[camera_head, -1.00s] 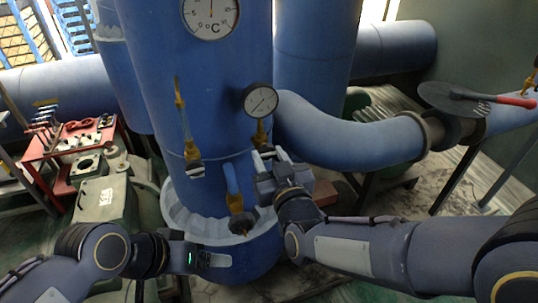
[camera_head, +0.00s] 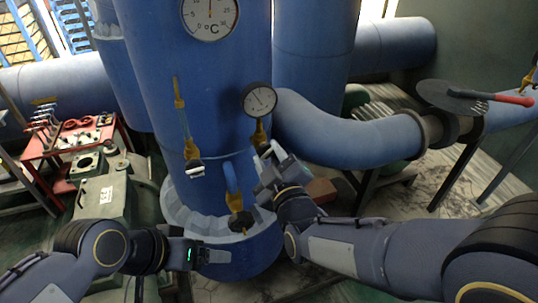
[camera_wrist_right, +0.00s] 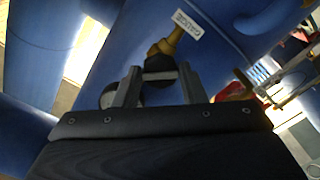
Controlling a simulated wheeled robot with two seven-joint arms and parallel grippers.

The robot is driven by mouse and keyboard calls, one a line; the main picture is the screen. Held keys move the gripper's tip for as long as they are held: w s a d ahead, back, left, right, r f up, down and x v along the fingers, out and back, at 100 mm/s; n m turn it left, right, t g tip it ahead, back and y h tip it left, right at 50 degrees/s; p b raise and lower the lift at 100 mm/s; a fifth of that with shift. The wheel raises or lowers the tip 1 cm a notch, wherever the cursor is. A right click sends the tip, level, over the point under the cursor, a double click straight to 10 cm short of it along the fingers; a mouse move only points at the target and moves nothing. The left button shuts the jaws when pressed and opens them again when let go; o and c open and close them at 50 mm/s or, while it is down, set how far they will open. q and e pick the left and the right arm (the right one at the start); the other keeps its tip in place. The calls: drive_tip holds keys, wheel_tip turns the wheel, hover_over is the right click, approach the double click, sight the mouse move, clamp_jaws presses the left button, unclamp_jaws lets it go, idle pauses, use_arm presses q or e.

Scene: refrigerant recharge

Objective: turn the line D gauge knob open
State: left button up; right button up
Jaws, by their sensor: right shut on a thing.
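The round pressure gauge (camera_head: 259,99) with a white dial stands on a brass fitting (camera_head: 259,132) against the blue tank. My right gripper (camera_head: 268,155) is at this fitting, tilted, and shut on the knob. The knob is mostly hidden by the gripper in the head view. In the right wrist view, the dark knob (camera_wrist_right: 160,66) sits between the two grey fingers (camera_wrist_right: 158,84), below the brass fitting (camera_wrist_right: 167,43) and a white GAUGE tag (camera_wrist_right: 187,24). My left gripper (camera_head: 212,256) is low in front of the tank; its fingers are not clear.
A lower brass valve with a dark knob (camera_head: 240,222) is close below my right gripper. A large blue pipe (camera_head: 350,135) bends off to the right. A red tool table (camera_head: 70,143) stands at the left.

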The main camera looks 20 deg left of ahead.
drive_tip(key=shift+f+n, duration=0.1)
drive_tip(key=shift+n, duration=0.2)
drive_tip(key=n, duration=0.2)
drive_tip(key=shift+s+n+p, duration=0.1)
drive_tip(key=shift+n+p, duration=0.2)
drive_tip(key=shift+n, duration=1)
drive_tip(key=n+p, duration=0.1)
drive_tip(key=n, duration=0.1)
drive_tip(key=shift+n, duration=0.4)
drive_tip(key=o, duration=0.7)
drive_tip(key=shift+n, duration=0.5)
drive_tip(key=shift+c, duration=0.2)
drive_tip(key=o, duration=0.3)
